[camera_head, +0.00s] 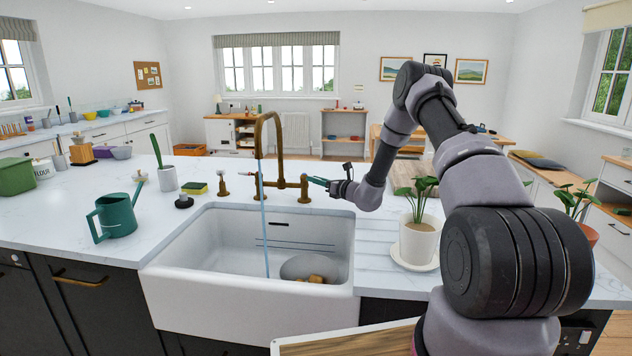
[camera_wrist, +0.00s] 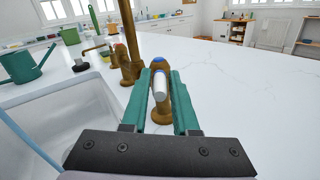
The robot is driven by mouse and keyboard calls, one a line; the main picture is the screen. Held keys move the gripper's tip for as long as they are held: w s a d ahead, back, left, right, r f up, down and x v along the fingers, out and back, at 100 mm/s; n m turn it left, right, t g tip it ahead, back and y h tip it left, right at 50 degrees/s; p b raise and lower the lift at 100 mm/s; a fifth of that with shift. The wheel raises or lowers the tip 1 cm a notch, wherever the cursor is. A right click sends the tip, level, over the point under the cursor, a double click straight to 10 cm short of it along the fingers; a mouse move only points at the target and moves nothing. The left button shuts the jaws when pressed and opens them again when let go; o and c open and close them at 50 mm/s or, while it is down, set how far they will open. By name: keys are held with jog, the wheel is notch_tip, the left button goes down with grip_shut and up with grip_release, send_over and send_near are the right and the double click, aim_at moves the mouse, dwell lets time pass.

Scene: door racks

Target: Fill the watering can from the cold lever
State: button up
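The green watering can (camera_head: 115,216) stands upright on the counter left of the sink, and shows at the left in the wrist view (camera_wrist: 25,65). The brass tap (camera_head: 258,135) has a tall curved spout. A blue water stream (camera_head: 264,230) falls from it into the sink, not into the can. The blue-marked cold lever (camera_wrist: 160,85) has a pale handle. My gripper (camera_wrist: 162,75) is at it, with one teal finger on each side and a gap showing around the handle. The red-marked lever (camera_wrist: 121,55) is left of it. My gripper also shows in the head view (camera_head: 312,181).
The white sink (camera_head: 215,290) holds a grey round dish (camera_head: 297,267) and brown lumps. A potted plant (camera_head: 417,240) stands on the right drainer near my arm. A sponge (camera_head: 194,188), black stopper (camera_head: 183,201) and brush pot (camera_head: 167,179) stand behind the sink's left side.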

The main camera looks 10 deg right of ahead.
jog(key=shift+o, duration=1.1)
jog(key=v, duration=1)
jog(key=shift+s+d, duration=0.25)
jog(key=shift+s, duration=0.1)
